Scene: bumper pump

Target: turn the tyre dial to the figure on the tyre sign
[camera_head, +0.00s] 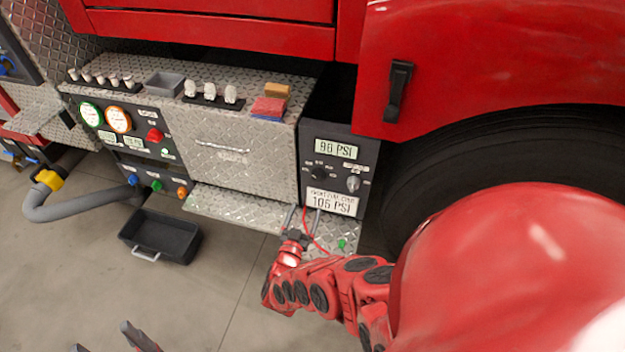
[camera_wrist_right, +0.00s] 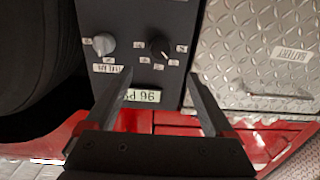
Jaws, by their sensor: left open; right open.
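The dark panel (camera_head: 310,168) has a lit display (camera_head: 336,149) reading about 96 or 98 PSI, its last digit not sharp. Below it are a black knob (camera_head: 319,173) on the left and a grey knob (camera_head: 353,183) on the right. The sign (camera_head: 332,202) under them reads 105 PSI. My right gripper (camera_head: 303,218) is open and empty below the panel. In the right wrist view the black knob (camera_wrist_right: 158,45) lies beyond the open fingertips (camera_wrist_right: 160,76), roughly centred between them and apart from them; the grey knob (camera_wrist_right: 104,44) is left. My left gripper (camera_head: 109,341) is open at the bottom edge.
A silver tread-plate door (camera_head: 235,158) is left of the panel, above a tread-plate step (camera_head: 240,209). A black tray (camera_head: 160,236) and a grey hose (camera_head: 85,209) are at left. The large tyre (camera_head: 480,155) is right of the panel. A thin red line hangs near my right gripper.

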